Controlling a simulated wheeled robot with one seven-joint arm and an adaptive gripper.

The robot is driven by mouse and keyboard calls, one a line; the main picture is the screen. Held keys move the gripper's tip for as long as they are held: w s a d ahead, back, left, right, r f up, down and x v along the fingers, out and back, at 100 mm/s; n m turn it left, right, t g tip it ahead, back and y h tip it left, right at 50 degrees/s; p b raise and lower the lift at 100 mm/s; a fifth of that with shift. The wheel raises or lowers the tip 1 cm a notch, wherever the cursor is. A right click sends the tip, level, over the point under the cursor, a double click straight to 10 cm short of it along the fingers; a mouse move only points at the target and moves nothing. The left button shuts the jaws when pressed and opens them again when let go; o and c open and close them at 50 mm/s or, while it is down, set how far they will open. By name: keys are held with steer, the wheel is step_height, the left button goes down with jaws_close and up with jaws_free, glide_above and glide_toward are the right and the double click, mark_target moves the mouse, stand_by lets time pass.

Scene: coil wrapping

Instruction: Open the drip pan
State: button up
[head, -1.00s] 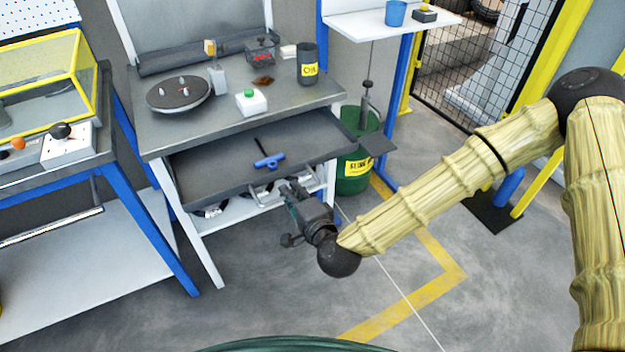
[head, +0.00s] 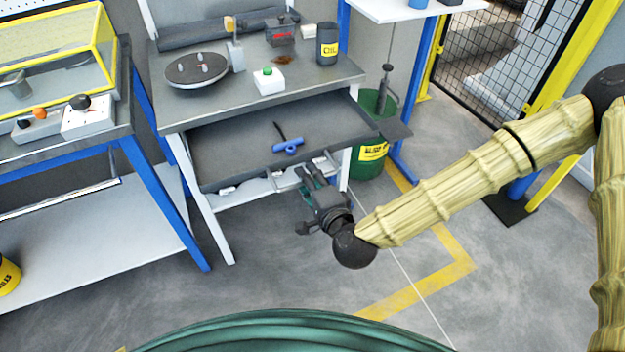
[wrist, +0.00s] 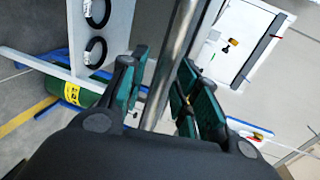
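The drip pan (head: 235,150) is a dark grey tray under the workbench top, and it stands partly pulled out towards me. A blue tool with a dark stem (head: 288,146) lies in it. My gripper (head: 314,174) is at the pan's front edge, at the pale handle brackets.
The workbench (head: 215,100) carries a dark round plate (head: 197,70), a green-button box (head: 268,81) and an oil can (head: 327,44). A green bin (head: 370,160) stands right of the bench. A blue-legged table (head: 165,205) stands left. Floor in front is clear.

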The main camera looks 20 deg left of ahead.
steer(key=v, duration=0.7)
steer(key=shift+s+d, duration=0.2)
stand_by(0.4)
steer(key=s+d+f+n+g+h+p, duration=0.25)
steer(key=s+d+f, duration=0.3)
steer(key=f, duration=0.35)
steer(key=s+d+f+n+g+h+p, duration=0.15)
steer(key=s+d+f+n+g, duration=0.3)
steer(key=f, duration=0.45)
steer(key=s+d+f+g+h, duration=0.1)
steer(key=s+d, duration=0.3)
steer(key=d, duration=0.4)
steer(key=s+d+f+n+g+h+p, duration=0.1)
steer(key=s+d+f+g+h, duration=0.1)
steer(key=d, duration=0.6)
steer(key=s+d+f+n+g+h+p, duration=0.1)
steer(key=s+d+f+g+h, duration=0.1)
steer(key=s+d, duration=0.3)
steer(key=d+h, duration=0.1)
steer(key=d, duration=0.2)
steer(key=shift+s+d+f, duration=0.25)
steer(key=shift+s+f, duration=0.05)
steer(key=shift+f, duration=0.1)
